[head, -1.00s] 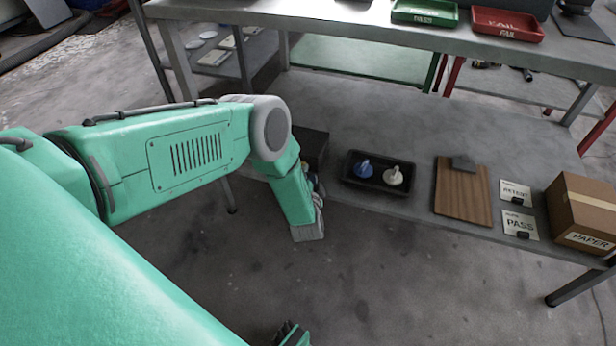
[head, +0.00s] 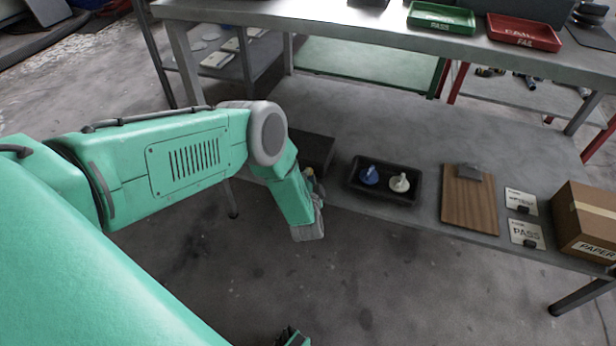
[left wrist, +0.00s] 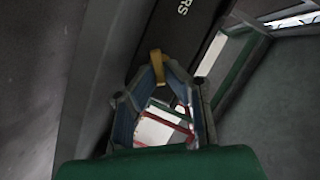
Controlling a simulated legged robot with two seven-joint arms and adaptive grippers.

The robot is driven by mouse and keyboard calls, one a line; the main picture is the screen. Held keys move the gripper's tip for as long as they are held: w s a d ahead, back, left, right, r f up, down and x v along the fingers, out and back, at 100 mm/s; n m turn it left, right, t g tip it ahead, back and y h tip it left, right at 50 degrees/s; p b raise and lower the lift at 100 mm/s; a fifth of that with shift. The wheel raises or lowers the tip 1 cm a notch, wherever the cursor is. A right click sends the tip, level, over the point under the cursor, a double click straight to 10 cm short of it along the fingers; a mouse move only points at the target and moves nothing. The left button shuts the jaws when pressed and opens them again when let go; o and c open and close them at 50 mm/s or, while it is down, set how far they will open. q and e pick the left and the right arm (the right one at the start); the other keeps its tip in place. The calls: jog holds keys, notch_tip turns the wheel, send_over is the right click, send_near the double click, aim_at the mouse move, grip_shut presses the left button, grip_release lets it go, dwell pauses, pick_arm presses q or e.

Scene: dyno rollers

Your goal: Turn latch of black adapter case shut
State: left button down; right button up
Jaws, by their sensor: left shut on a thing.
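The black adapter case (head: 314,152) sits on the lower shelf, partly hidden behind my left arm in the head view. In the left wrist view its dark side (left wrist: 185,25) shows the white letters "RS". A yellow latch (left wrist: 157,62) stands out from the case there. My left gripper (left wrist: 161,74) is shut on the latch, with its blue-grey fingertips on either side. In the head view this gripper (head: 317,188) is at the shelf's front edge beside the case, mostly hidden by my wrist. The latch's exact angle is hard to tell. My right gripper is not clearly seen.
On the lower shelf (head: 420,125), a black tray (head: 384,196) holds a blue and a white piece. Right of it are a clipboard (head: 470,205), small cards (head: 526,233) and a cardboard box (head: 590,215). Green (head: 440,18) and red (head: 522,32) trays stand on the upper table.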

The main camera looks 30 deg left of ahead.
pick_arm(q)
jog(key=shift+a+f, duration=0.1)
jog(key=shift+a, duration=0.05)
jog(key=shift+d+n+h+p, duration=0.2)
jog(key=shift+n+h+p, duration=0.2)
jog(key=shift+n, duration=0.4)
jog(key=shift+s+a+n+h+p, duration=0.1)
jog(key=shift+a+n+h+p, duration=0.1)
jog(key=shift+n+h+p, duration=0.25)
jog(key=shift+s+a+n+h+p, duration=0.1)
jog(key=shift+a+n+h+p, duration=0.1)
jog(key=shift+n+h, duration=1.05)
jog(key=shift+n, duration=0.6)
jog(key=shift+n+h, duration=0.4)
jog(key=shift+n, duration=0.2)
jog(key=shift+s, duration=0.1)
jog(key=c, duration=1.7)
grip_release()
jog(key=shift+a, duration=0.1)
